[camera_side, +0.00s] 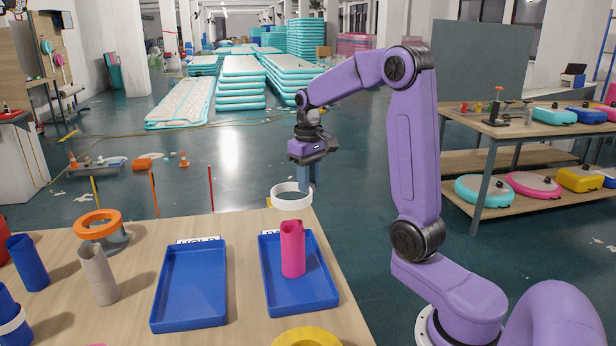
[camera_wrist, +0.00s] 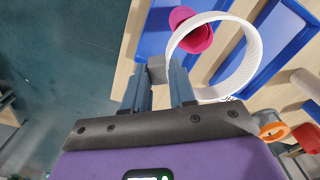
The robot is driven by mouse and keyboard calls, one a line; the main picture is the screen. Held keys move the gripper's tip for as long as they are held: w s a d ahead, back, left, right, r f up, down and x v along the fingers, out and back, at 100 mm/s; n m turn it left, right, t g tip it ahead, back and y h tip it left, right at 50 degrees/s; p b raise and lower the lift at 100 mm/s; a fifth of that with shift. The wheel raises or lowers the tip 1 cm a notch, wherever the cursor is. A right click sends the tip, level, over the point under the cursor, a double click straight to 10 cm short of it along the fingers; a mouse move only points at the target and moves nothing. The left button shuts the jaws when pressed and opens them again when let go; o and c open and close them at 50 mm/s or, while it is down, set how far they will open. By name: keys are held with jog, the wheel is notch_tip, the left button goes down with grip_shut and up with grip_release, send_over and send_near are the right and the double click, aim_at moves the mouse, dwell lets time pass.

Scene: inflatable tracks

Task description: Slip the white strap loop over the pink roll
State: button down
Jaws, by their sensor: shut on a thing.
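The white strap loop (camera_side: 291,197) is held by its edge in my gripper (camera_side: 306,188), which is shut on it. The loop hangs in the air above the pink roll (camera_side: 292,250), slightly toward the back, and is apart from it in the side view. The pink roll stands upright in the right blue tray (camera_side: 322,290). In the wrist view the white loop (camera_wrist: 253,68) extends right of my gripper's fingers (camera_wrist: 160,80), and the pink roll (camera_wrist: 196,35) shows partly through the loop's left side and partly outside it.
A second blue tray (camera_side: 190,290) lies empty to the left. An orange ring (camera_side: 98,224) on a grey stand, a beige roll (camera_side: 98,275) and blue rolls (camera_side: 28,262) stand further left. A yellow ring (camera_side: 308,338) lies at the front edge. The table's right edge is close to the right tray.

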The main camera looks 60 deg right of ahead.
jog(key=shift+f, duration=1.95)
jog(key=shift+f, duration=1.05)
jog(key=c, duration=0.8)
grip_release()
jog(key=shift+c, duration=0.2)
jog(key=shift+a+f, duration=0.1)
jog(key=shift+a, duration=0.15)
jog(key=shift+d+r, duration=0.2)
jog(key=shift+r, duration=6.9)
